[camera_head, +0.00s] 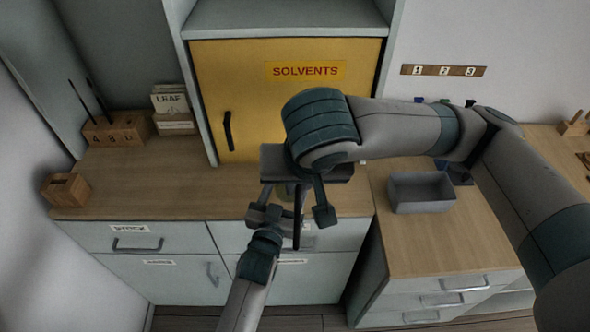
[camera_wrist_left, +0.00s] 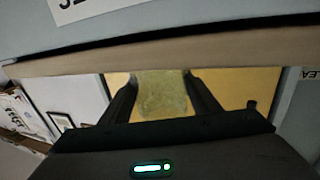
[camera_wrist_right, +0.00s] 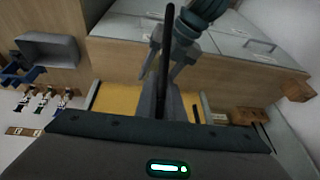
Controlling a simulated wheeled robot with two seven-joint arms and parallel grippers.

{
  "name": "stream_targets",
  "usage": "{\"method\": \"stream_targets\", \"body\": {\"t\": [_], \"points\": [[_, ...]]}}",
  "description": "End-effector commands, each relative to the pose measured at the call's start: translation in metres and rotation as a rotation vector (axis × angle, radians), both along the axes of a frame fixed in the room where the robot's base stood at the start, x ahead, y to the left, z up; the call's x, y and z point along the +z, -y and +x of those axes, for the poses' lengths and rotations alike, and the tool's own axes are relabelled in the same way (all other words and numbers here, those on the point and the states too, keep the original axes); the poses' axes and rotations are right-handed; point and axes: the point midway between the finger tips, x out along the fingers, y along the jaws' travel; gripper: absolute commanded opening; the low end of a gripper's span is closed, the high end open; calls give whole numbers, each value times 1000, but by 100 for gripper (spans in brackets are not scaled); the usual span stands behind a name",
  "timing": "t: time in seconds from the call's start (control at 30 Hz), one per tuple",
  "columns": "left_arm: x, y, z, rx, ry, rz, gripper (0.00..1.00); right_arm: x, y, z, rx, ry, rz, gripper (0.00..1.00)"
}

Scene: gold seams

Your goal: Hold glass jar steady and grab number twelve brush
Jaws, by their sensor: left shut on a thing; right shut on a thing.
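A squat glass jar with murky yellow-green contents (camera_wrist_left: 162,95) sits between the two fingers of my left gripper (camera_head: 267,213) in the left wrist view. My left gripper is shut on it. In the head view the jar is mostly hidden by my right gripper. My right gripper (camera_head: 298,192) is above, shut on a thin dark brush (camera_head: 298,222). The brush also shows as a long dark stick in the right wrist view (camera_wrist_right: 166,55), close beside my left gripper. No number is legible on it. A wooden brush block (camera_head: 118,130) with small number labels stands at the left, holding two upright brushes.
A yellow SOLVENTS cabinet (camera_head: 260,110) stands behind the wooden counter (camera_head: 150,180). A small wooden block (camera_head: 66,190) is at the counter's left end. A grey bin (camera_head: 421,192) stands on the right counter. The counter's left middle is clear.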

Motion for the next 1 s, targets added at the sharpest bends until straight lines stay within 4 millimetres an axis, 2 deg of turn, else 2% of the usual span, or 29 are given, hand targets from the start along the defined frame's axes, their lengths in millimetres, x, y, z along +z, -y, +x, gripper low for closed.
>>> {"method": "stream_targets", "body": {"t": [0.47, 0.5, 0.6, 1.0], "points": [[0, 0, 0, 0, 0, 0, 27, 0, 0, -2, 1, 0, 1, 0], [0, 0, 0, 0, 0, 0, 59, 0, 0, -2, 1, 0, 1, 0], [0, 0, 0, 0, 0, 0, 78, 0, 0, -1, 1, 0, 1, 0], [-1, -1, -3, 0, -1, 0, 78, 0, 0, -1, 0, 0, 0, 0]]}}
